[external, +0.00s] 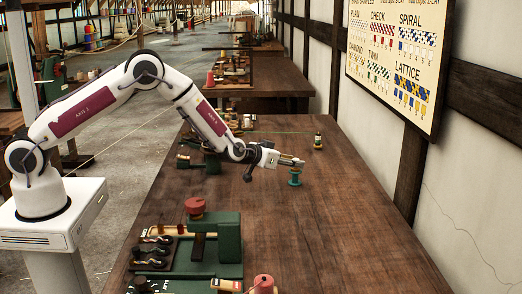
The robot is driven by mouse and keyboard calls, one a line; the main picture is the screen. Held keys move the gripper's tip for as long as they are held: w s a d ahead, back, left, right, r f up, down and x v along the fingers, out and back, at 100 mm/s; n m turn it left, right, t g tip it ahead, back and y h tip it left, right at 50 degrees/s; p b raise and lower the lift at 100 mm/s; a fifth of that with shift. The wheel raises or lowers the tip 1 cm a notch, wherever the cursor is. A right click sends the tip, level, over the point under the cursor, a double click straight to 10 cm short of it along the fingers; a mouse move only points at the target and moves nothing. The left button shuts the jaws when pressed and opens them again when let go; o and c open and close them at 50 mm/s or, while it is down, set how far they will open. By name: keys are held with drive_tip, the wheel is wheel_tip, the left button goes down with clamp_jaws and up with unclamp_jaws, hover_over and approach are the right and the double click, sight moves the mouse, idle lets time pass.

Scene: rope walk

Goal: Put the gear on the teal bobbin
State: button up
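The teal bobbin (295,179) stands upright on the long brown bench, right of the middle of the external view. My gripper (291,162) is stretched out level just above the bobbin's top, its fingers pointing right. A small pale tan shape shows at the fingertips, over the bobbin. It is too small to tell whether this is the gear or part of the fingers, and whether it touches the bobbin. I cannot make out the gear for certain anywhere else. The gap between the fingers is not clear.
A dark bobbin with a light top (318,142) stands farther back, a green line running to it. A green machine (216,245) with a red knob and a red spool (263,284) are at the front left. The bench's right side (400,235) is clear.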

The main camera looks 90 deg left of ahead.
drive_tip(key=v, duration=1.2)
idle(0.3)
drive_tip(key=shift+w, duration=0.1)
drive_tip(key=shift+r, duration=0.1)
idle(0.5)
drive_tip(key=s+d+r+m+g+h, duration=0.15)
drive_tip(key=s+d+r+h, duration=0.25)
drive_tip(key=s+d+r, duration=0.4)
drive_tip(key=s+d+r+m+h, duration=0.3)
drive_tip(key=s+d+r, duration=0.2)
drive_tip(key=d+r, duration=0.4)
drive_tip(key=s+d+m+g, duration=0.1)
drive_tip(key=s+d+g, duration=0.1)
drive_tip(key=s, duration=1.3)
drive_tip(key=s+d+m+g, duration=0.1)
drive_tip(key=s+d+g, duration=0.1)
drive_tip(key=s, duration=1.3)
drive_tip(key=shift+s+d+r+h, duration=0.2)
drive_tip(key=shift+s+d+h, duration=0.2)
drive_tip(key=shift+d, duration=0.35)
